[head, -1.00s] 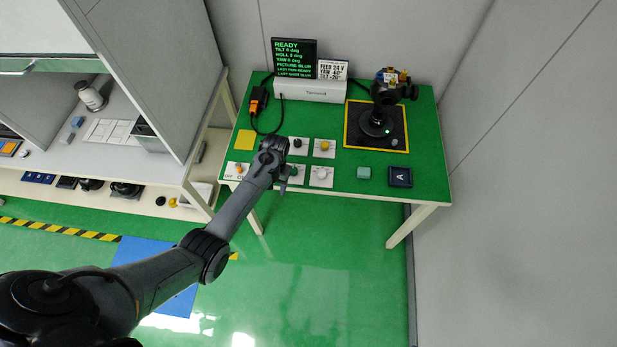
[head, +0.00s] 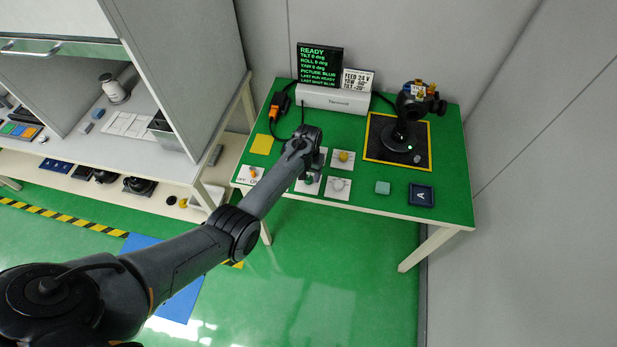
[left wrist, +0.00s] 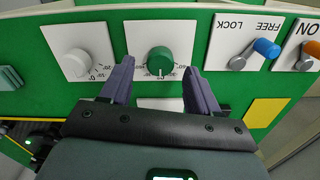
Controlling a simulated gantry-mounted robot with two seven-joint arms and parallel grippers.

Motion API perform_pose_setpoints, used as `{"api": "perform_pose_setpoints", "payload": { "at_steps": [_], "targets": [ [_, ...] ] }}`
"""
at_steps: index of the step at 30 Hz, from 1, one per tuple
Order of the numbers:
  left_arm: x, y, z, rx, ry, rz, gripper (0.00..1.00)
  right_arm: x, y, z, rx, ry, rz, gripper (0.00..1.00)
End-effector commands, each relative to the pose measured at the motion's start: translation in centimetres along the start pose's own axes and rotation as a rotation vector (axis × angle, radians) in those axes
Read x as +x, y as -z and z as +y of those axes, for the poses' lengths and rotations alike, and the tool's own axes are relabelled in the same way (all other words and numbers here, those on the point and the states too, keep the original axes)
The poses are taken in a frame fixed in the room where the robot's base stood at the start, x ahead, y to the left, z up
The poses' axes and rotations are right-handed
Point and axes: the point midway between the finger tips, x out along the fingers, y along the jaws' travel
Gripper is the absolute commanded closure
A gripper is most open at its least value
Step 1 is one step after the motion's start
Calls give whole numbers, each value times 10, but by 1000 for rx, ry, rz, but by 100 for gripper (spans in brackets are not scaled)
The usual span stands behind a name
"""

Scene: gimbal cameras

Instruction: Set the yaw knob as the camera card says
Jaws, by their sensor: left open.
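My left gripper (head: 314,172) is open over the knob plates at the front of the green bench. In the left wrist view its fingers (left wrist: 155,88) stand either side of a green knob (left wrist: 160,60) on a white dial plate, with gaps visible; the knob's white mark points toward the gripper. The green knob (head: 308,181) is partly hidden in the head view. I cannot read which knob is yaw. The card (head: 357,81) shows feed, yaw and tilt lines; its yaw figure looks like -60. The screen (head: 319,65) reads READY, yaw 0 deg, picture blur. My right gripper is not in view.
A white knob (head: 337,184) and a yellow knob (head: 343,156) are close by. A lock/free lever (left wrist: 266,48) is beside the green knob's plate. The camera gimbal (head: 407,125) stands on a black, yellow-edged mat. A teal block (head: 382,187) lies front right.

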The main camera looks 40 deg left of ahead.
Motion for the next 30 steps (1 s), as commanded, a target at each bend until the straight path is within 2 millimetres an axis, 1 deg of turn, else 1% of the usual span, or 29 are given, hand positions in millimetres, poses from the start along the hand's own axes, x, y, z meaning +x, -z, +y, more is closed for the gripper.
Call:
{"api": "perform_pose_setpoints", "payload": {
  "at_steps": [1,6,17,20,28,30],
  "targets": [
    [8,0,0,0,0,0,39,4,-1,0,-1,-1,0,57],
    [19,0,0,0,0,0,39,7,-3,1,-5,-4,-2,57],
    [22,0,0,0,0,1,39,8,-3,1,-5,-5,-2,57],
    [22,0,0,0,0,1,53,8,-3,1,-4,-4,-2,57],
    [22,0,0,0,0,1,94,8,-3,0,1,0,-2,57],
    [22,0,0,0,0,1,95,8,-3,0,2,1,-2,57]
  ]
}}
